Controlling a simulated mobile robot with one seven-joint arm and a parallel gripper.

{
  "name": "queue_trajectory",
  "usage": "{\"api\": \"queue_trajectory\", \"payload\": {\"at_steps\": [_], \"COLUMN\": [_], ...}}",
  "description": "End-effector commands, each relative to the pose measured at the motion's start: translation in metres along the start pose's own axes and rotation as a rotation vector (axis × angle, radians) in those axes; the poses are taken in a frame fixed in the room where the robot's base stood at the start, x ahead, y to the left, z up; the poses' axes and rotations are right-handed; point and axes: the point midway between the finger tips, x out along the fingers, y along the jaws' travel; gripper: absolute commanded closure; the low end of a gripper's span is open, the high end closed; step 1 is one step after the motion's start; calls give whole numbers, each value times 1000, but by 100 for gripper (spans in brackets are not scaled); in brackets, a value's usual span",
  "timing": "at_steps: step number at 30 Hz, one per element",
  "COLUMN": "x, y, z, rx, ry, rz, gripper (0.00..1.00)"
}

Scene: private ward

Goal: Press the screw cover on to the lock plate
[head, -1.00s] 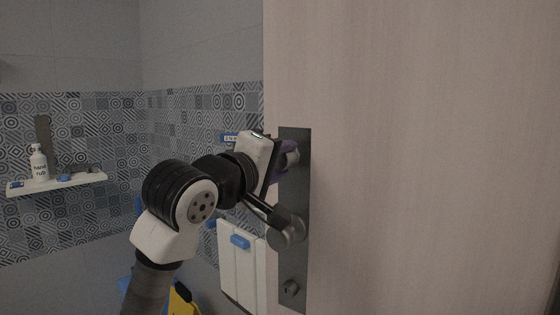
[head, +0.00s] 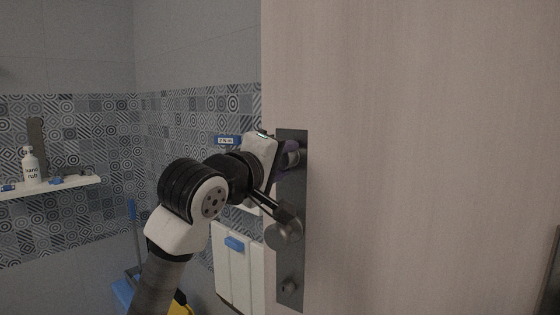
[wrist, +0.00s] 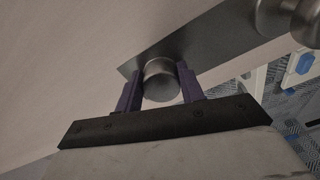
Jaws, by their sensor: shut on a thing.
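The screw cover (wrist: 161,82) is a round grey metal piece between the two purple fingers of my gripper (wrist: 161,88) in the wrist view. My gripper is shut on it, one finger on each side. The dark grey lock plate (wrist: 208,50) lies behind the cover near its end. In the head view the lock plate (head: 291,190) runs upright along the door's left edge. My gripper (head: 287,157) is at its upper part, with the cover (head: 293,158) partly hidden. I cannot tell whether the cover touches the plate.
The door handle (head: 283,235) sticks out of the plate just below my gripper, close to my arm. A lock cylinder (head: 289,286) is lower. The door (head: 420,150) fills the right side. A shelf (head: 50,187) with a hand rub bottle (head: 30,166) is at the left.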

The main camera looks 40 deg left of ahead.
Motion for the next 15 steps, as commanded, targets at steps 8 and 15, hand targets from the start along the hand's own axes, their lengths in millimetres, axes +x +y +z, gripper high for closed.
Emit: {"api": "queue_trajectory", "payload": {"at_steps": [8,15], "x": [5,4], "y": [1,1], "z": [0,0], "rx": [1,1], "ry": [0,0], "rz": [1,1], "gripper": [46,36]}}
